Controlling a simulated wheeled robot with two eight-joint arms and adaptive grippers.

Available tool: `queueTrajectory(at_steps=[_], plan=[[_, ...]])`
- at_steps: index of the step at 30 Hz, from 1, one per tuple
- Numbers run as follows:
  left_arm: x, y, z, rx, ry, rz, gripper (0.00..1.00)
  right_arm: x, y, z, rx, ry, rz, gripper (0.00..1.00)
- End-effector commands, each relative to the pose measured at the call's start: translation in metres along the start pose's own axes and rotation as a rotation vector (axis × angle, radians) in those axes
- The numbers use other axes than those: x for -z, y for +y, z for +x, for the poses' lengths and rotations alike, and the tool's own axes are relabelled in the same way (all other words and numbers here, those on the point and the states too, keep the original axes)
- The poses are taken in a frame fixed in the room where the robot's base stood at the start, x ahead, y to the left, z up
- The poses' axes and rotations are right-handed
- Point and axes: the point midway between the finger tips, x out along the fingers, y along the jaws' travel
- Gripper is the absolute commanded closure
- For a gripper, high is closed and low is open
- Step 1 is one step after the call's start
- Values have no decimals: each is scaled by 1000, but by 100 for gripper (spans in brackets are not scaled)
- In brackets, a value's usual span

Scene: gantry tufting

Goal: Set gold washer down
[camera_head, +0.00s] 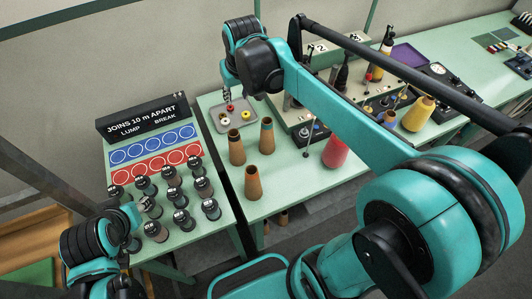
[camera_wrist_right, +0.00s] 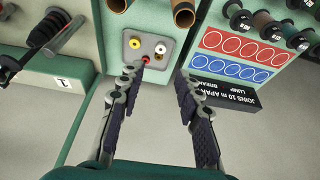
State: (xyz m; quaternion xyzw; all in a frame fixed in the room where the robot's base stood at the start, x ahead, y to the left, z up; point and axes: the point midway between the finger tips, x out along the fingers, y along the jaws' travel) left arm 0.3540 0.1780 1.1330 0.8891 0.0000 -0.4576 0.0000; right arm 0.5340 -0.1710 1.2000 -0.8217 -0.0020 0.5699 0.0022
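A grey tray (camera_head: 216,115) on the green bench holds small rings: a yellow one (camera_wrist_right: 134,43), a white one (camera_wrist_right: 160,47), a red one (camera_wrist_right: 146,60) and a small brownish piece (camera_wrist_right: 158,57). I cannot tell for sure which of them is the gold washer. My right gripper (camera_wrist_right: 161,69) is over the tray, its fingers wide apart with nothing held between them.
Brown cone tubes (camera_head: 266,136) stand in front of the tray. A sign rack (camera_head: 150,138) with blue and red circles and several dark spools is to the left. A pink cone (camera_head: 336,151), a yellow cone (camera_head: 419,114) and numbered boxes are to the right.

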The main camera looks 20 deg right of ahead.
Motion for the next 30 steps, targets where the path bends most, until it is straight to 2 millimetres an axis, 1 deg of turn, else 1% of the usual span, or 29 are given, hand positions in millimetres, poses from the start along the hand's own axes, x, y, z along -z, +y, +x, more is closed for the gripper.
queueTrajectory(at_steps=[1, 2, 3, 5, 6, 9, 12, 13, 15, 18, 30], plan=[[0, 0, 0, 0, 0, 0, 60, -24, 1, -9, -1, 27, 0, 66], [0, 0, 0, 0, 0, 0, 60, -37, 2, -13, -1, 44, 0, 66], [0, 0, 0, 0, 0, 0, 60, -54, 3, -17, -1, 68, 0, 66], [0, 0, 0, 0, 0, 0, 60, -80, 4, -20, -2, 103, 0, 66], [0, 0, 0, 0, 0, 0, 60, -96, 4, -21, -2, 126, 0, 66], [0, 0, 0, 0, 0, 0, 60, -135, 6, -18, -3, 178, -1, 66], [0, 0, 0, 0, 0, 0, 60, -164, 6, -11, -5, 220, -1, 66], [0, 0, 0, 0, 0, 0, 60, -171, 7, -9, -5, 228, -1, 66], [0, 0, 0, 0, 0, 0, 60, -182, 7, -5, -5, 247, -2, 66], [0, 0, 0, 0, 0, 0, 60, -191, 7, -1, -6, 260, -2, 66], [0, 0, 0, 0, 0, 0, 60, -192, 7, 0, -6, 263, -2, 66]])
